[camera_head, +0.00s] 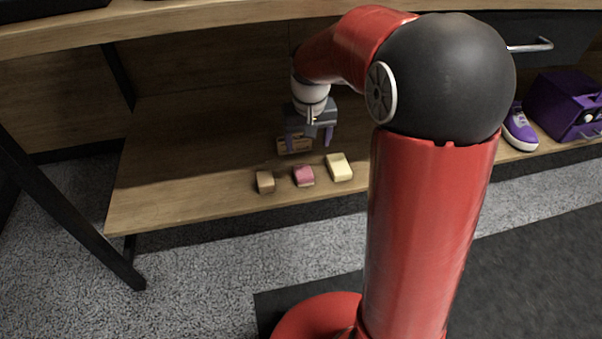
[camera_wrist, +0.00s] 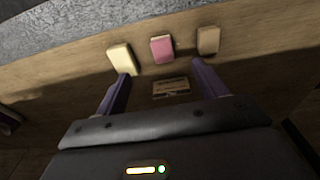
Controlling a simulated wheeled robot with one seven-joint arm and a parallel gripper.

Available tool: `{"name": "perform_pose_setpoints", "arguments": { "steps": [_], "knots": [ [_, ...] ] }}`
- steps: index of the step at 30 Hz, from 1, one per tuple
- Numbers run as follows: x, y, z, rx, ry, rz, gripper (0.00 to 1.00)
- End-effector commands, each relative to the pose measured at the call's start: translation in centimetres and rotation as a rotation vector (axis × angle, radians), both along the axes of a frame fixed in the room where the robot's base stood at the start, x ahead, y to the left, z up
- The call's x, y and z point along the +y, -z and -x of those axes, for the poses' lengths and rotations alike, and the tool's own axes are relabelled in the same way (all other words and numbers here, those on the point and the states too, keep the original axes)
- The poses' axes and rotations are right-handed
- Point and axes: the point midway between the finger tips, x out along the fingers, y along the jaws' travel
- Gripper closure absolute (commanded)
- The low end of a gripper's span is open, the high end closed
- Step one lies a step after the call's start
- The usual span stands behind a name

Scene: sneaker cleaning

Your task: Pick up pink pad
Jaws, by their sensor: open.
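The pink pad (camera_head: 304,176) lies on the low wooden shelf, in the middle of a row of three pads. It also shows in the wrist view (camera_wrist: 162,49), beyond my fingertips and between their lines. A tan pad (camera_head: 265,181) is on its left and a pale yellow pad (camera_head: 339,167) on its right in the head view; in the wrist view the tan pad (camera_wrist: 208,40) is on the right and the yellow one (camera_wrist: 121,58) on the left. My gripper (camera_head: 309,141) is open and empty, with purple fingers spread (camera_wrist: 160,72), behind the pads and apart from them.
A small brown label or block (camera_head: 294,144) is on the shelf behind the pads, near my gripper. A purple sneaker (camera_head: 519,131) and a purple box (camera_head: 564,104) stand at the far right. The shelf (camera_head: 170,190) left of the pads is clear.

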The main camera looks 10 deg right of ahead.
Motion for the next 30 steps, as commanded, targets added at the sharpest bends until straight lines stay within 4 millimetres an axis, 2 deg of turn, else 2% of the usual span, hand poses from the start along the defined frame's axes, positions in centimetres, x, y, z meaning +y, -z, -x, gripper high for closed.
{"name": "perform_pose_setpoints", "arguments": {
  "steps": [1,3,6,12,22,30],
  "knots": [
    [0.0,2.5,-1.4,0.031,0.001,-0.003,0.29],
    [0.0,4.8,-2.9,0.061,0.002,-0.007,0.29],
    [0.0,7.4,-4.4,0.091,0.003,-0.012,0.29],
    [0.0,9.8,-5.4,0.112,0.005,-0.017,0.29],
    [-0.1,13.0,-5.4,0.112,0.005,-0.016,0.29],
    [-0.3,16.8,-5.4,0.114,0.005,-0.016,0.29]
  ]
}}
